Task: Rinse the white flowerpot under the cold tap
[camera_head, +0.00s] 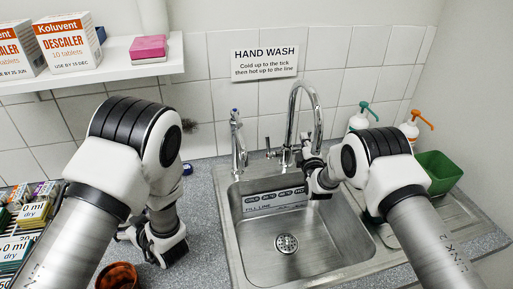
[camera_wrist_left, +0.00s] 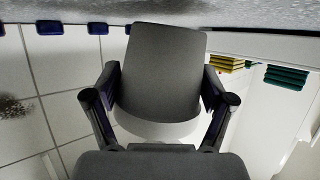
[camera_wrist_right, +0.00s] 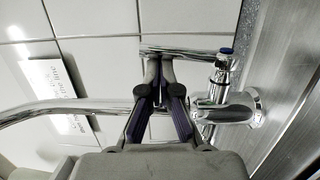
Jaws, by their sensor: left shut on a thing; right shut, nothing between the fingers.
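My left gripper (camera_wrist_left: 160,95) is shut on a tapered pot (camera_wrist_left: 160,75), which looks grey in shade with a pale band; I take it for the white flowerpot. In the head view the left gripper (camera_head: 158,245) is low over the counter left of the sink, and its load is mostly hidden. A small tap with a blue top (camera_head: 237,140) stands behind the sink, left of a tall curved tap (camera_head: 300,110). My right gripper (camera_head: 310,165) is shut and empty near the tall tap's base. In the right wrist view its fingertips (camera_wrist_right: 160,65) are close to chrome tap parts (camera_wrist_right: 218,85); contact is unclear.
The steel sink (camera_head: 245,235) has a drain and a fill-line strip. Two pump bottles (camera_head: 360,117) and a green tub (camera_head: 438,172) stand at the right. A terracotta pot (camera_head: 118,276) is at the front left, beside a rack with labelled packs (camera_head: 35,215). A shelf (camera_head: 110,62) hangs at upper left.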

